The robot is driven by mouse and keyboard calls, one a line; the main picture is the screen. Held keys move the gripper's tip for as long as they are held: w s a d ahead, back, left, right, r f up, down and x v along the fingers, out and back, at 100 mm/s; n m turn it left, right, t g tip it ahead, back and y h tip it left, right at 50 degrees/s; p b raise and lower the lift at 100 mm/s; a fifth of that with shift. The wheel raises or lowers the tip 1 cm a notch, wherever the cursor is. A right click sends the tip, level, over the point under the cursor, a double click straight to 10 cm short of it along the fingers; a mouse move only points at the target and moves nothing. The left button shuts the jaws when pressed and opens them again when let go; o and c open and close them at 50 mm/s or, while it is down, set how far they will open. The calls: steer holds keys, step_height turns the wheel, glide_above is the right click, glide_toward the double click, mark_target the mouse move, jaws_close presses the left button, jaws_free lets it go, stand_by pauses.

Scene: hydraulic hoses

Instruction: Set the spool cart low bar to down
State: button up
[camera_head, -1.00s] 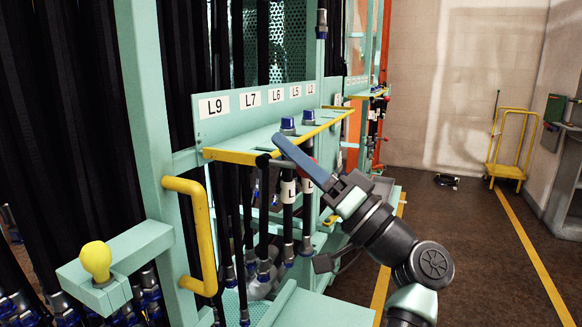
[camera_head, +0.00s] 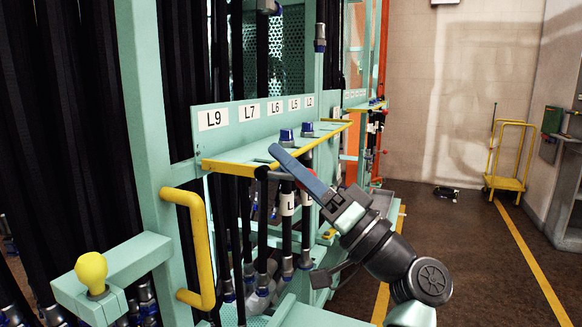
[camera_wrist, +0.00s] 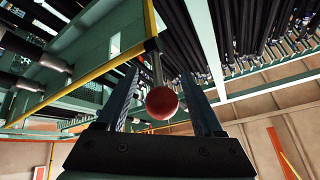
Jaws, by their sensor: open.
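The spool cart shows in the head view as a pale green frame with a labelled, yellow-edged shelf (camera_head: 250,168). A red ball knob (camera_wrist: 161,102) on a short metal rod hangs by the yellow-edged bar (camera_wrist: 112,62) in the wrist view. I cannot tell whether this is the low bar's handle. My gripper (camera_head: 274,150) is at the shelf's front edge, with its blue-grey fingers pointing up and left. In the wrist view my gripper (camera_wrist: 158,72) is open, with one finger on each side of the knob. Contact cannot be told. My fingers hide part of the shelf edge in the head view.
A yellow handle (camera_head: 206,250) and a yellow knob on a green arm (camera_head: 91,272) stick out at the left. Black hoses (camera_head: 85,120) hang behind. A yellow trolley (camera_head: 510,160) stands far right.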

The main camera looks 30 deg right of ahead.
steer(key=shift+s, duration=0.1)
steer(key=b+v, duration=0.1)
steer(key=v, duration=1.2)
steer(key=shift+b, duration=0.35)
steer(key=shift+a, duration=0.1)
steer(key=w+a+r+g+h, duration=0.1)
steer(key=w+a+h, duration=0.3)
steer(key=w+a, duration=0.35)
steer(key=a+r+n+t+h, duration=0.1)
steer(key=a+r+h, duration=0.5)
steer(key=a, duration=0.4)
steer(key=s+a+r+n+t, duration=0.2)
steer(key=s+a+r+t, duration=0.4)
steer(key=s+a+r, duration=0.55)
step_height(320, 180, up, 20)
steer(key=s+d+h+p, duration=0.1)
steer(key=s+p, duration=0.1)
steer(key=p, duration=1.7)
steer(key=shift+d, duration=0.3)
